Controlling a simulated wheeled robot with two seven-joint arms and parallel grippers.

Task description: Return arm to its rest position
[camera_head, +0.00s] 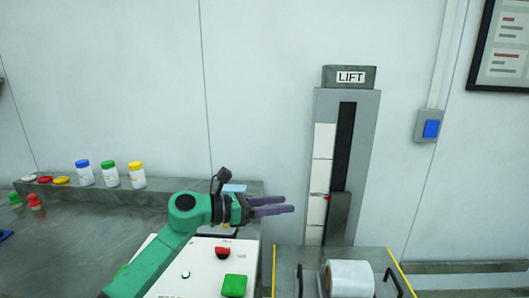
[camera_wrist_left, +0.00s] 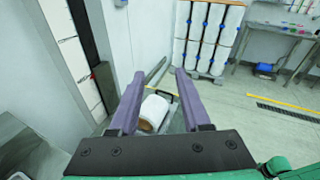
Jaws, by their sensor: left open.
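My left arm, green with purple fingers, comes in from the lower left in the head view. Its left gripper (camera_head: 291,204) is open and empty, held above the white control panel and pointing right toward the lift column (camera_head: 362,130). In the left wrist view the two purple fingers of the left gripper (camera_wrist_left: 158,84) are spread apart with nothing between them. A white drum (camera_head: 350,278) lies on the lift platform at the lower right; it also shows beyond the fingers in the wrist view (camera_wrist_left: 153,112). My right gripper is not in view.
The white panel carries a red knob (camera_head: 222,252) and a green button (camera_head: 235,285). Bottles with blue (camera_head: 84,173), green (camera_head: 109,174) and yellow (camera_head: 137,175) caps stand on the back ledge. A blue wall switch (camera_head: 430,128) is at right. Shelved white drums (camera_wrist_left: 208,35) stand farther off.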

